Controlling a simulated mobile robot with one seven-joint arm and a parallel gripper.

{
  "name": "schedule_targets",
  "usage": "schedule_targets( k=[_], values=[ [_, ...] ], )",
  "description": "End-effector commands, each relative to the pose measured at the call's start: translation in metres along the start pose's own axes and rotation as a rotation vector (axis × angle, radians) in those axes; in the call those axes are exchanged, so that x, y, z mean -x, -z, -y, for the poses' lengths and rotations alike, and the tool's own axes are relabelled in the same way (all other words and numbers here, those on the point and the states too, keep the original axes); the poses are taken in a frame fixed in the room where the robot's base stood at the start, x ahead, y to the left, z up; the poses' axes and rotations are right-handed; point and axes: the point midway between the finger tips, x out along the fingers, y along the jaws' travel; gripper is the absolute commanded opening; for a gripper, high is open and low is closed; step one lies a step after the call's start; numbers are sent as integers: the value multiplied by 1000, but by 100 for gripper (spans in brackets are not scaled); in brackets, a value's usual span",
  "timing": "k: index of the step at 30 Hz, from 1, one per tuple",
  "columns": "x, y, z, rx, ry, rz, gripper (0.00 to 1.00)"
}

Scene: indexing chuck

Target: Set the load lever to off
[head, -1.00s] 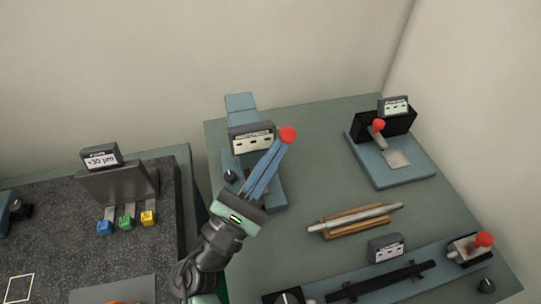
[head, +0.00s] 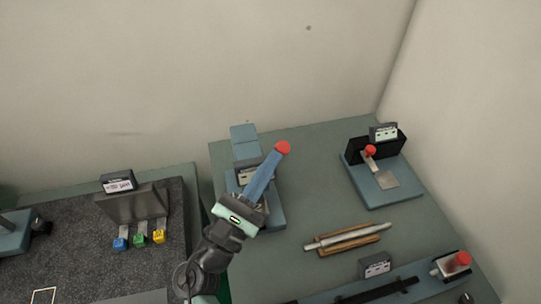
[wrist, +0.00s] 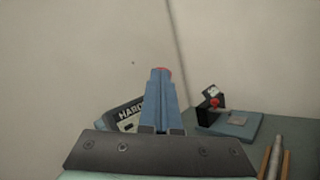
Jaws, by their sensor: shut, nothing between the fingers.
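The hardness tester is a blue stand (head: 243,133) with a dark sign, seen left of centre in the head view. Its sign (wrist: 122,112), with lettering starting "HARD", is partly hidden behind my fingers in the wrist view. A red ball knob (head: 283,148), apparently of the load lever, shows just past my fingertips. The knob also peeks over the fingertips in the wrist view (wrist: 163,69). The lever's arm is hidden. My gripper (head: 276,156) is shut, its long blue fingers together and empty. I cannot tell whether the tips touch the knob.
A blue-based device (head: 385,190) with a red-knobbed lever stands at the back right. A grey rod (head: 345,238) lies on a wooden rest. Another fixture with a red knob (head: 463,258) is at the front right. A dark plate with coloured keys (head: 139,239) lies left.

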Motion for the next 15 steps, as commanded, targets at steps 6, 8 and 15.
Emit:
schedule_targets(
  k=[6, 8, 15],
  values=[
    [-15, -15, -13, 159, 2, -166, 0],
    [-17, -15, -16, 201, 2, -211, 0],
    [-27, -10, -24, 251, 2, -256, 0]
  ],
)
